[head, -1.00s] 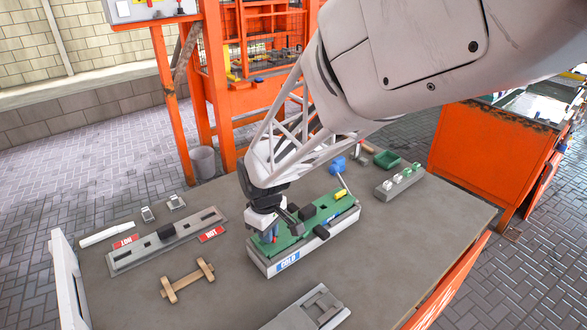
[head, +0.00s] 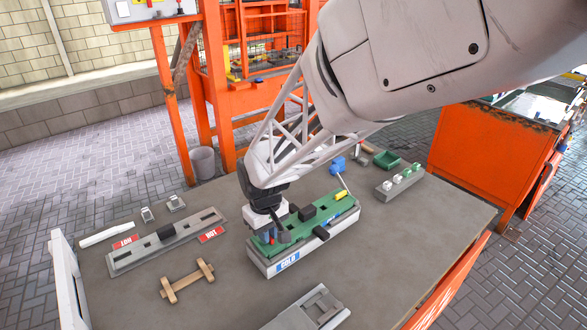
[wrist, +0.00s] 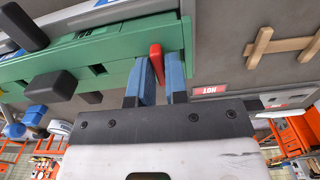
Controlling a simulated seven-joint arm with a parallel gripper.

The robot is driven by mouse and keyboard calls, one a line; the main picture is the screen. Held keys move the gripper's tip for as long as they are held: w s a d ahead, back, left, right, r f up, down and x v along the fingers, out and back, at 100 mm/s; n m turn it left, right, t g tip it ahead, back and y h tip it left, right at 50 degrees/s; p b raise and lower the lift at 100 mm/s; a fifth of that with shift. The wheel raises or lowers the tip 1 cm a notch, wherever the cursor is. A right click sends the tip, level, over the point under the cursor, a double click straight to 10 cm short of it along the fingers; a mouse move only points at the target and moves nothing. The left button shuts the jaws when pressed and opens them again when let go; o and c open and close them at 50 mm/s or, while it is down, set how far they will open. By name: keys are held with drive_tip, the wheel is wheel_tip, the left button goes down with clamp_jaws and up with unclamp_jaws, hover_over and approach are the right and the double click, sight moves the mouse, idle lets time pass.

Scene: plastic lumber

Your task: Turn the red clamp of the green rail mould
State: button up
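The green rail mould (head: 318,211) sits in a grey base with a blue COLD label (head: 289,261), at the middle of the table. It also shows in the wrist view (wrist: 110,55), at the left. The red clamp (wrist: 156,50) stands at the mould's end in the wrist view, and I cannot make it out in the head view. My gripper (wrist: 162,80) has its two blue fingers on either side of the red clamp. The clamp is close to the left finger, and a narrow gap shows towards the right one. In the head view my gripper (head: 266,236) is low over the mould's left end.
A grey rail mould (head: 150,250) with red HOT labels (head: 211,235) lies to the left. A wooden piece (head: 187,281) lies in front of it. Black knobs (head: 307,212) stand on the green mould near my gripper. A grey block (head: 309,308) is at the front edge.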

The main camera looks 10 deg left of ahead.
drive_tip(key=o, duration=0.5)
drive_tip(key=shift+r, duration=0.15)
drive_tip(key=shift+r, duration=3.35)
drive_tip(key=s+d+r+m+t, duration=0.1)
drive_tip(key=s+d+r+m, duration=0.2)
drive_tip(key=d, duration=0.6)
drive_tip(key=s+d+r+m, duration=0.1)
drive_tip(key=s+d+r, duration=0.3)
drive_tip(key=d, duration=0.5)
drive_tip(key=s+d+r+m, duration=0.1)
drive_tip(key=s+d, duration=0.3)
drive_tip(key=s+d+r+m+t, duration=0.1)
drive_tip(key=s+d+m, duration=0.1)
drive_tip(key=s+d, duration=0.2)
drive_tip(key=s+d+r+m, duration=0.1)
drive_tip(key=s+d+m, duration=0.1)
drive_tip(key=s+d, duration=0.2)
drive_tip(key=shift+s+d+t, duration=0.15)
drive_tip(key=shift+d+t, duration=0.15)
drive_tip(key=shift+d, duration=0.4)
